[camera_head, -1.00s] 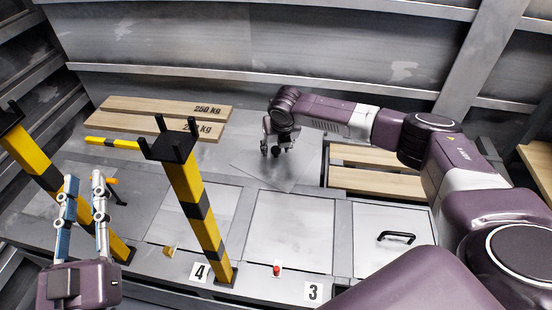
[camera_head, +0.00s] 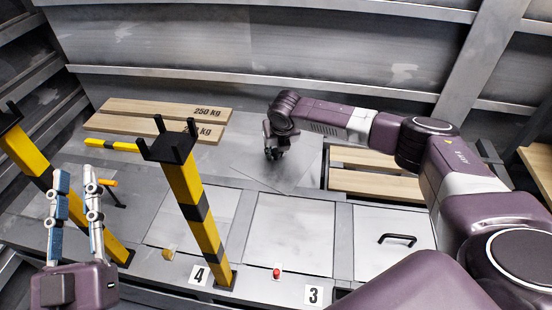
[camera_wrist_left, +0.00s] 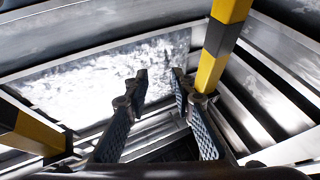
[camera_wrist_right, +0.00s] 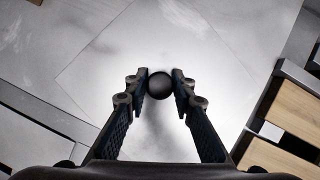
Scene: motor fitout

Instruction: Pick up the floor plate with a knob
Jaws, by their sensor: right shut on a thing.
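The floor plate with a knob (camera_head: 262,178) is a thin grey metal sheet lying at an angle on the floor, left of an open bay. In the right wrist view the plate (camera_wrist_right: 110,65) fills the middle, with a round black knob (camera_wrist_right: 159,86) on it. My right gripper (camera_head: 274,155) is over the plate, its fingers shut on the knob from both sides; the fingers also show in the right wrist view (camera_wrist_right: 160,88). In the head view the gripper hides the knob. My left gripper (camera_head: 75,177) is open and empty, near the yellow-black posts.
The open bay (camera_head: 327,180) holds wooden boards (camera_head: 375,185). Two boards marked 250 kg (camera_head: 165,112) lie at the back left. Yellow-black posts (camera_head: 190,195) stand at left and centre. A panel with a black handle (camera_head: 397,240) lies front right; a red button (camera_head: 276,273) is in front.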

